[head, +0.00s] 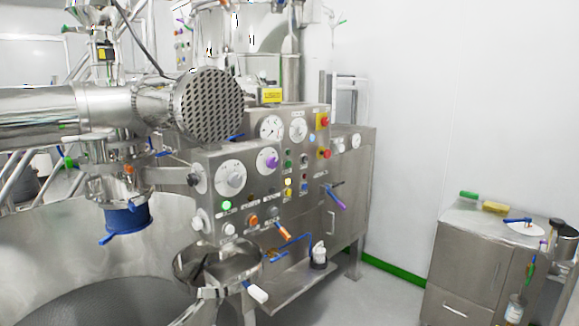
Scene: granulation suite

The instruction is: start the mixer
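The mixer's steel control panel (265,175) stands in the middle of the head view, facing me at an angle. A green button (227,205) glows at its lower left. Smaller green, yellow, blue and dark buttons run along it, with labels too small to read. A red emergency button on a yellow plate (322,120) sits at the upper right, with another red button (324,154) below it. Large white dials (231,177) and a gauge (270,127) are on the panel. Neither of my grippers is in view.
A large steel bowl (60,250) fills the lower left. A perforated round cylinder end (208,105) juts out left of the panel. Valve handles and a small steel pan (218,265) stick out below it. A steel cabinet (475,262) stands at right; floor lies between.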

